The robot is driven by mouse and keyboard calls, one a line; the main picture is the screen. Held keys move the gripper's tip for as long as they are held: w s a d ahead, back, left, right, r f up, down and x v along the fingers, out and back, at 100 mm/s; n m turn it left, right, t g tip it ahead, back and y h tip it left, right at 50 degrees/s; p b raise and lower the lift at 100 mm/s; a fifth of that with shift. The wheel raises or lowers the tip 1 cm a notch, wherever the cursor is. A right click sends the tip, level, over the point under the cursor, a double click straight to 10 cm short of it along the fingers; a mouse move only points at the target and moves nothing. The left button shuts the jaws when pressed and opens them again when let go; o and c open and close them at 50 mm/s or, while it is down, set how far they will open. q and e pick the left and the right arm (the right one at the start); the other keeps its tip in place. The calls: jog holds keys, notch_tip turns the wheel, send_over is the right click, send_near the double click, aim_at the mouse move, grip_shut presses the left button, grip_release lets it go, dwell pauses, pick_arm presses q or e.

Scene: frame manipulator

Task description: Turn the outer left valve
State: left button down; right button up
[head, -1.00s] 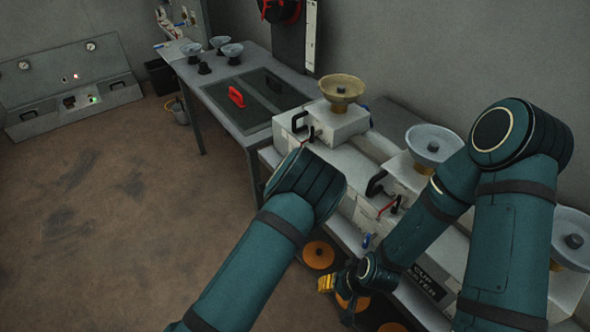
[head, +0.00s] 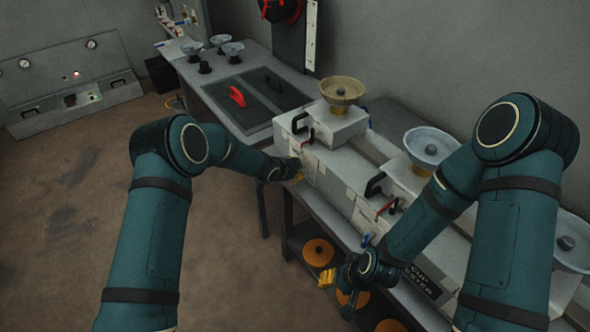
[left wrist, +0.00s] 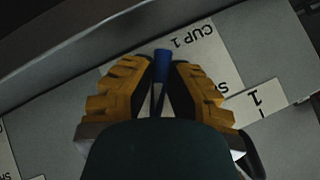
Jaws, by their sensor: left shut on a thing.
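In the left wrist view, a blue valve handle (left wrist: 161,66) stands between the yellow fingers of my left gripper (left wrist: 163,78), which is shut on it. A white label reading "CUP 1" lies beside it. In the head view my left gripper (head: 299,176) is at the front of the near-left white machine (head: 337,160); the blue handle is hidden there. My right gripper (head: 327,278) is low in front of the bench, apart from the machines; its finger gap is too small to judge.
Another blue handle (head: 367,239) and a red-handled lever (head: 387,207) are on the machine farther right. A brown bowl (head: 342,89) tops the left machine. A table (head: 262,130) with a red handle stands behind. The floor at left is clear.

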pick_arm(q)
jog(key=shift+w+a+n+g+h, duration=0.15)
jog(key=shift+n+g+h, duration=0.2)
jog(key=shift+g, duration=0.25)
jog(key=shift+f+n+g+h+b, duration=0.1)
jog(key=shift+n+g+h+b, duration=0.2)
jog(key=shift+g+b, duration=0.35)
jog(key=h+b, duration=0.1)
jog(key=b, duration=0.1)
jog(key=shift+n+g+b, duration=0.35)
jog(key=shift+b, duration=0.05)
jog(key=shift+g+h+b, duration=0.25)
jog(key=shift+g+b, duration=0.25)
jog(key=shift+b, duration=0.5)
jog(key=c, duration=0.9)
grip_release()
jog(key=shift+d, duration=0.2)
